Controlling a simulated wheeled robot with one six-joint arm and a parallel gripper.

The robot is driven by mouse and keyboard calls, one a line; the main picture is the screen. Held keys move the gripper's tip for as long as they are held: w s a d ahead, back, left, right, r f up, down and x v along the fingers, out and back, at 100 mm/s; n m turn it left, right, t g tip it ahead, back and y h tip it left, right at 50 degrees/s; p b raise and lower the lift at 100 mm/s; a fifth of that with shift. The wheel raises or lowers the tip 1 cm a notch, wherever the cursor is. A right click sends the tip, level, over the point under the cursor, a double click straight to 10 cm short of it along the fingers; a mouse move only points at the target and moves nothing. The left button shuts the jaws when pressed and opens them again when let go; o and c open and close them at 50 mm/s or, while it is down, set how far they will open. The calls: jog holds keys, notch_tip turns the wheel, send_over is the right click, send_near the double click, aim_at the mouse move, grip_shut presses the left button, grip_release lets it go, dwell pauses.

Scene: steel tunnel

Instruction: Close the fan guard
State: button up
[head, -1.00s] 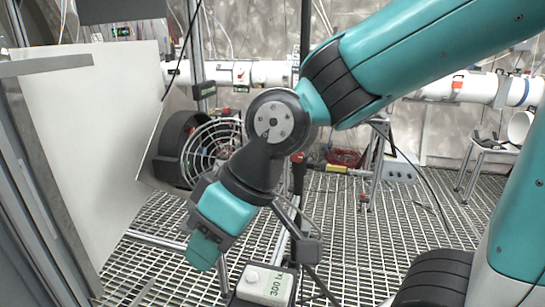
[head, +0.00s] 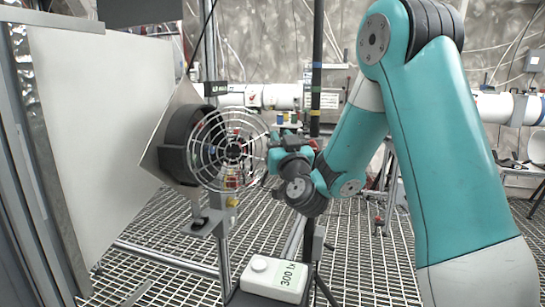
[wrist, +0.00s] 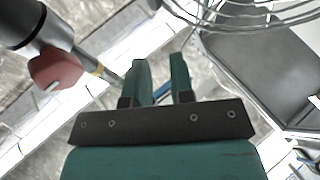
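The fan guard (head: 232,150) is a round cage of pale wire rings in front of the black fan housing (head: 178,148), left of centre in the head view. It looks set off from the housing on its right side, but I cannot tell the exact gap. My gripper (head: 272,158) is beside the guard's right edge; I cannot tell from the head view whether they touch. In the wrist view my gripper's two teal fingers (wrist: 160,82) stand apart with nothing held between them. The guard's curved wires (wrist: 235,16) show beyond them at the top right.
The fan is on a tilted pale plate beside a metal post. A white box marked 300 (head: 275,279) stands below, near the front. A large white panel (head: 95,150) stands at the left. White pipe (head: 262,96) runs behind. The grating floor is mostly open.

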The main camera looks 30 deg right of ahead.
notch_tip(320, 180, down, 8)
jog(key=b, duration=0.5)
jog(key=p+x, duration=0.2)
jog(key=x, duration=0.1)
jog(key=r+p+x, duration=0.1)
jog(key=p+x, duration=0.2)
jog(key=x, duration=0.1)
jog(key=shift+w+a+p, duration=0.1)
jog(key=shift+p, duration=0.25)
jog(key=shift+w, duration=0.2)
grip_shut()
